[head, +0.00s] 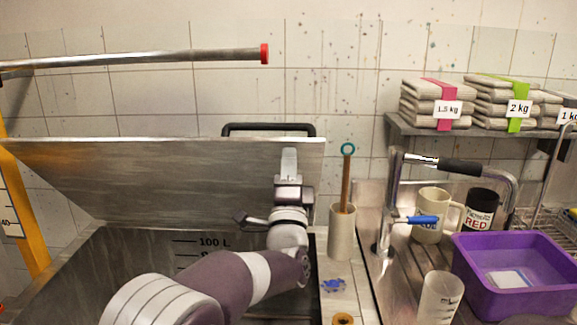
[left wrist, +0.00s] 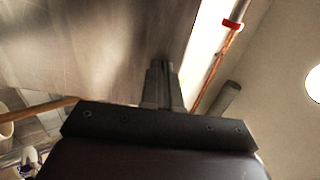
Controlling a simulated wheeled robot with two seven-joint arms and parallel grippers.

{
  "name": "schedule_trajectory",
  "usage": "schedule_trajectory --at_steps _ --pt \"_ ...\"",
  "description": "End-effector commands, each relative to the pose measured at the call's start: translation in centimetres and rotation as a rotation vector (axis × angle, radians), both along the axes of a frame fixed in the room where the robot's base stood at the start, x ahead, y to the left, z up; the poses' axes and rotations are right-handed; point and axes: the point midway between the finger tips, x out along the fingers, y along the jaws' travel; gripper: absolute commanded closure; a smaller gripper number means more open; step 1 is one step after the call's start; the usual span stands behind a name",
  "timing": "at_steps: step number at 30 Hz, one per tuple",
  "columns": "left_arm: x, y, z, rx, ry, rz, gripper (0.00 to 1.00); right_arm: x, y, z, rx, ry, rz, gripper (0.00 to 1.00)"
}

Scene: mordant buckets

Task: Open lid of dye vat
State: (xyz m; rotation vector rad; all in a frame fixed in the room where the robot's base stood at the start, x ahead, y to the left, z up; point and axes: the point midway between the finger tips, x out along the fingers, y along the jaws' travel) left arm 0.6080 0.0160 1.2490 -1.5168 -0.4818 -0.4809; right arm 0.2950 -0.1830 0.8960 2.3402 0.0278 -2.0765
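The dye vat's grey metal lid (head: 150,175) stands tilted up over the vat, its inner face toward me. A dark handle (head: 268,127) shows above the lid's top edge. The vat (head: 140,255) is open below, with a "100 L" mark on its inner wall. My left gripper (head: 289,153) points up in front of the lid's right part, near the top edge. In the left wrist view the lid (left wrist: 90,50) fills the upper left, and the fingers (left wrist: 163,66) are together with nothing visible between them. I cannot tell whether they touch the lid. My right gripper is out of view.
A metal bar with a red end (head: 220,56) runs above the lid. Right of the vat stand a beige holder with a stick (head: 342,230), a faucet (head: 392,205), mugs (head: 432,212) and a purple tub (head: 515,285). A shelf (head: 440,128) holds folded cloth stacks.

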Motion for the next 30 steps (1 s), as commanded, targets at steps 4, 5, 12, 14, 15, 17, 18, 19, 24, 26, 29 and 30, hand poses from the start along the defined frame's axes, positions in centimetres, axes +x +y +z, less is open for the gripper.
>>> schedule_trajectory --at_steps 4,5,12,14,15,17,18,19,24,26,29,30 --pt "3.1 0.0 4.0 0.001 0.087 0.001 1.00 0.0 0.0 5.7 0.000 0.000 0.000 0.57" --pt "3.7 0.0 4.3 -0.001 0.103 0.001 1.00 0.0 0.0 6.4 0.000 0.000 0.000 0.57" --pt "7.0 0.0 5.6 0.000 0.195 -0.001 1.00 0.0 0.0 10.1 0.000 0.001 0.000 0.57" --pt "7.5 0.0 5.7 0.000 0.207 0.000 1.00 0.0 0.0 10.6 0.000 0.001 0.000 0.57" --pt "7.7 0.0 5.7 0.000 0.213 0.000 1.00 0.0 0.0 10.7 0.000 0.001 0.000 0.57" --pt "8.0 0.0 5.6 0.000 0.221 0.000 1.00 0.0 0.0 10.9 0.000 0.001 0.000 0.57" --pt "8.1 0.0 5.6 0.000 0.224 0.000 1.00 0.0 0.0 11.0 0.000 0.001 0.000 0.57" --pt "8.2 0.0 5.6 0.000 0.225 0.000 1.00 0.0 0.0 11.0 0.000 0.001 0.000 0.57" --pt "8.2 0.0 5.5 0.000 0.227 0.000 1.00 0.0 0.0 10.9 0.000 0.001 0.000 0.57" --pt "8.2 0.0 5.5 0.000 0.226 0.000 1.00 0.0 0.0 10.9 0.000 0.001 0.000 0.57" --pt "8.2 0.0 5.5 0.000 0.226 0.000 1.00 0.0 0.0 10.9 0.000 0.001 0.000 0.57" --pt "8.2 0.0 5.5 0.000 0.226 0.000 1.00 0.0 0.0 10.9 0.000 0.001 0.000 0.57"
